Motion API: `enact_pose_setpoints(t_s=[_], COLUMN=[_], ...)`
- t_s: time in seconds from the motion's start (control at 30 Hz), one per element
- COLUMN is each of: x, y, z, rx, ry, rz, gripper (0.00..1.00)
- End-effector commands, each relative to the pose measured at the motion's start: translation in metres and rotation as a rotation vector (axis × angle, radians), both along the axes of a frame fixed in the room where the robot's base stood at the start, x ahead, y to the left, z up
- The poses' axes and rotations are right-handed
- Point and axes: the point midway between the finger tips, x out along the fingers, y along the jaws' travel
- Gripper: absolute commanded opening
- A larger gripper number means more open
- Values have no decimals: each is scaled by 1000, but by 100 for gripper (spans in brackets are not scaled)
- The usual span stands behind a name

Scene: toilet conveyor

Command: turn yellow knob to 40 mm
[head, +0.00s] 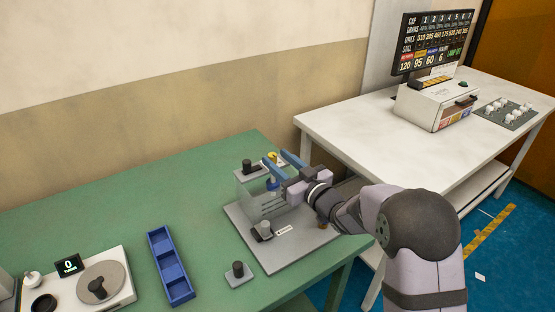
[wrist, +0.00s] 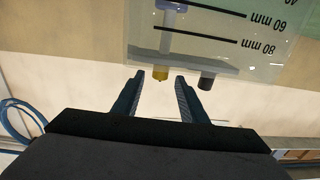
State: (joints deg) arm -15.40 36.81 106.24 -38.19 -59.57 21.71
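The yellow knob (head: 272,157) is at the top of a clear-walled apparatus on a grey base plate (head: 272,258). In the wrist view a small yellow piece (wrist: 161,75) shows just beyond the fingertips, roughly in line with the gap. The clear scale panel (wrist: 205,42) appears upside down there, with 60 mm and 80 mm marks readable and another number cut off. A pale blue piece (wrist: 172,7) is at the top edge of that view. My gripper (wrist: 160,77) is open, with two separate fingers and nothing visible held. In the head view it (head: 281,164) is beside the apparatus top.
A black knob (head: 247,166) stands left of the yellow one. A small clamp-like part (head: 262,231) and another black knob (head: 238,269) are nearer. A blue tray (head: 170,264) and a scale reading 0 (head: 68,265) lie left. A white table (head: 350,125) with a display stands right.

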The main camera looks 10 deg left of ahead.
Motion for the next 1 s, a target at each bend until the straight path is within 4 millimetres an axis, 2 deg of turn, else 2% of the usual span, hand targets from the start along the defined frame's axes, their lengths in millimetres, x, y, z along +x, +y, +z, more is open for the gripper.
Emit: enact_pose_setpoints(t_s=[0.3, 0.53, 0.77, 1.0], x=[-4, -12, -7, 7], y=[-28, -38, -29, -3], z=[4, -1, 0, 1], rx=[1, -1, -1, -1], ry=[-8, 4, 3, 3], rz=[157, 229, 231, 230], gripper=[39, 39, 39, 39])
